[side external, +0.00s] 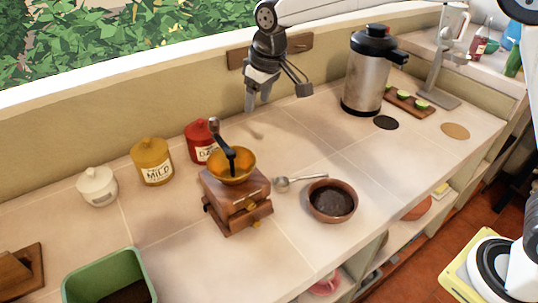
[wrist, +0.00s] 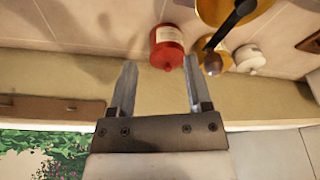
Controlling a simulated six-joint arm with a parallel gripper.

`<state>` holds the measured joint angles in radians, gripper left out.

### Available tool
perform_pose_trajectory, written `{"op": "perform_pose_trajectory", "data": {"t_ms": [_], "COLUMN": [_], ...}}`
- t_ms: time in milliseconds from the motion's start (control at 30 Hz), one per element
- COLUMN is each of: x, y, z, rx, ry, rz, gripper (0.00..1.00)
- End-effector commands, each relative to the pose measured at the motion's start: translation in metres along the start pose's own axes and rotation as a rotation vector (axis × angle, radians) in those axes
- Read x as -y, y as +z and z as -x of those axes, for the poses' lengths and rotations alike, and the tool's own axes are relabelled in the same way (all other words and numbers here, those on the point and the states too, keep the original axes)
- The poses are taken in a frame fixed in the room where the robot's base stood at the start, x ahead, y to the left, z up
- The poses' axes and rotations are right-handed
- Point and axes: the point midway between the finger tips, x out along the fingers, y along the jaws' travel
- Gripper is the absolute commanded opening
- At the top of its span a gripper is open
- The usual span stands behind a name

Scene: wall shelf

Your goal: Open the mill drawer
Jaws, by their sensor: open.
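The wooden coffee mill (side external: 237,197) stands on the tiled counter, with a brass bowl and a dark crank on top. Its drawer (side external: 248,217) is at the lower front, with small brass knobs on that side. Whether the drawer is fully shut is too small to tell. My gripper (side external: 258,103) is open and empty, pointing down above the back of the counter, behind and right of the mill, and apart from it. In the wrist view, part of the mill's brass bowl (wrist: 222,10) and the crank show at the top right; the drawer is not visible there.
Red (side external: 201,141), yellow (side external: 152,162) and white (side external: 97,186) canisters stand along the wall behind the mill. A bowl of dark grounds (side external: 332,201) and a metal scoop (side external: 300,181) lie to its right. A steel urn (side external: 367,72) stands further right. The counter below my gripper is clear.

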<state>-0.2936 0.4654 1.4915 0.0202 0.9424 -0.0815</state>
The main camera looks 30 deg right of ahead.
Motion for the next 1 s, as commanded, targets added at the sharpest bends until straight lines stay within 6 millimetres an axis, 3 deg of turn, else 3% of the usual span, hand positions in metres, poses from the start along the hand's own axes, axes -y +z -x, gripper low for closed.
{"op": "perform_pose_trajectory", "data": {"t_ms": [500,900,1000], "x": [0.001,0.001,0.007], "y": [-0.003,-0.015,-0.007], "z": [0.004,0.051,0.049], "rx": [-0.001,-0.004,0.012], "ry": [-0.001,0.0,0.028], "rz": [0.003,0.003,0.065], "gripper": [0.64,0.64,0.64]}}
